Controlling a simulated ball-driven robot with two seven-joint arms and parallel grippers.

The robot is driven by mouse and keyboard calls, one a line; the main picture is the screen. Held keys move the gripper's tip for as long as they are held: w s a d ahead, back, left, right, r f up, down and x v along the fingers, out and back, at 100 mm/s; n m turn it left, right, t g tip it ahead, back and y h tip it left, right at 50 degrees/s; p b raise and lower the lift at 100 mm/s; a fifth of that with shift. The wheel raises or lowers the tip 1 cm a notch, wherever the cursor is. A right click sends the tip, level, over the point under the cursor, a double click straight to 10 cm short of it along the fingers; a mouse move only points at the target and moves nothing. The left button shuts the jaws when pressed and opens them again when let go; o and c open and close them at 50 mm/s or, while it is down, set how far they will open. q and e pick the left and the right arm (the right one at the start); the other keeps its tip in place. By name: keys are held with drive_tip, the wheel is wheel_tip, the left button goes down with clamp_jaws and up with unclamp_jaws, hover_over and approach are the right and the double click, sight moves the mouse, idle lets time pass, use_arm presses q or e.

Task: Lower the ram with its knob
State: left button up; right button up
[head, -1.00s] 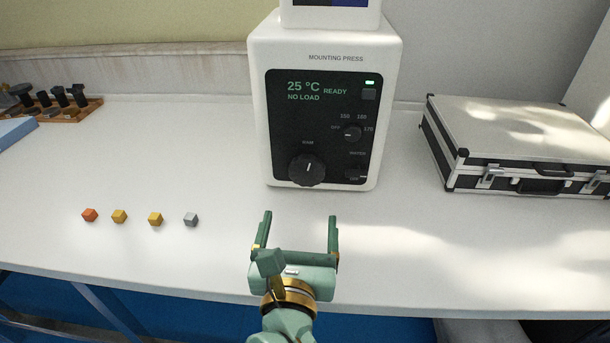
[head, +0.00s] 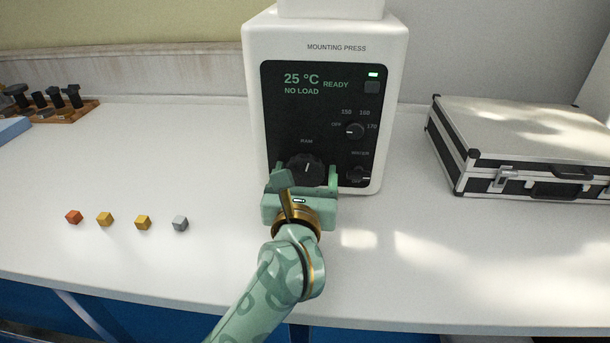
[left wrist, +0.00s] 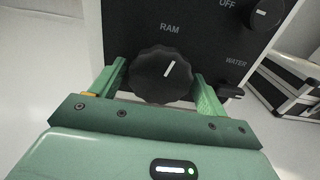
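The white mounting press (head: 325,32) stands at the back of the table, its black panel reading 25 °C, READY and NO LOAD. The black scalloped ram knob (head: 306,168) is low on the panel, its white pointer tilted slightly right of upright. My left gripper (head: 303,178) is in front of it, with its fingers apart on either side of the knob. In the left wrist view the ram knob (left wrist: 161,76) sits between the two green fingers (left wrist: 160,85); whether they touch it I cannot tell. My right gripper is not in view.
The heater dial (head: 355,131) and the water knob (head: 359,174) are to the right of the ram knob. Several small cubes (head: 105,219) lie at the left. A silver case (head: 525,142) is at the right. The front table is clear.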

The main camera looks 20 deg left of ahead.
sight(305, 175)
use_arm(q)
drive_tip(key=c, duration=0.7)
drive_tip(key=shift+n+b, duration=0.3)
drive_tip(key=shift+n, duration=0.5)
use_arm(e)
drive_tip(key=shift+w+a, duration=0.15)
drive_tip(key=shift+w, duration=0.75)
use_arm(q)
drive_tip(key=shift+o, duration=0.2)
drive_tip(key=o, duration=1)
drive_tip(key=shift+c, duration=0.2)
drive_tip(key=shift+s, duration=0.1)
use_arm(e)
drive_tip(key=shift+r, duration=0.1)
